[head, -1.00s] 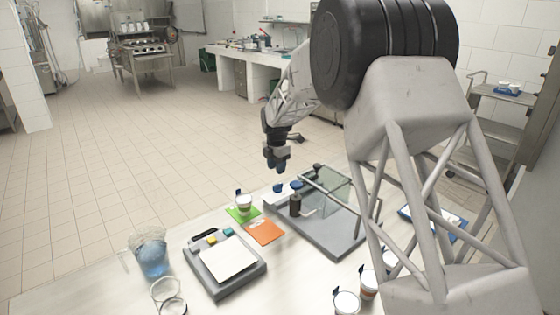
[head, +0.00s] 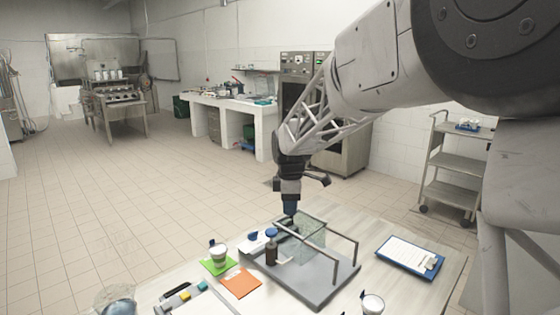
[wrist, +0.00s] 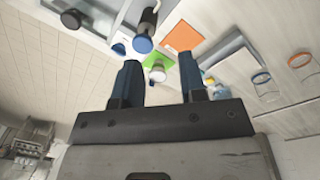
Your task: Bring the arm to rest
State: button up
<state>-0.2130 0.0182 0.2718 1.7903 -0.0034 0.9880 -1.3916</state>
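My gripper (head: 289,208) hangs fingers-down at the far side of the table, by the back end of a grey filling fixture (head: 318,284) in the head view. In the wrist view my gripper (wrist: 160,80) shows two blue fingers set apart with nothing held between them. A white cup (head: 219,254) stands on a green mat (head: 217,268), beside an orange mat (head: 241,283). In the wrist view the cup (wrist: 157,73) and the orange mat (wrist: 183,37) lie beyond the fingertips. Whether the gripper is directly above the fixture is hard to tell.
The fixture has upright bars and a clear panel (head: 312,240). A blue clipboard (head: 410,257) lies to its right. Another cup (head: 372,304) stands at the front. A blue-filled beaker (head: 117,305) is cut off at lower left. The floor behind the table is clear.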

jog(key=s+d+r+m, duration=0.2)
jog(key=s+d+m, duration=0.15)
jog(key=s, duration=0.35)
jog(key=s+d+r+m+t, duration=0.1)
jog(key=s+d+m, duration=0.25)
jog(key=s, duration=0.45)
jog(key=s+d+r+m, duration=0.2)
jog(key=s+d+m, duration=0.15)
jog(key=s, duration=0.35)
jog(key=s+d+f+m, duration=0.2)
jog(key=s+m, duration=0.2)
jog(key=s, duration=0.6)
jog(key=s+d+f+m, duration=0.2)
jog(key=s+d+m, duration=0.1)
jog(key=s, duration=0.7)
jog(key=shift+d+f+m+t, duration=0.2)
jog(key=shift+m+t, duration=0.2)
jog(key=shift+m, duration=0.15)
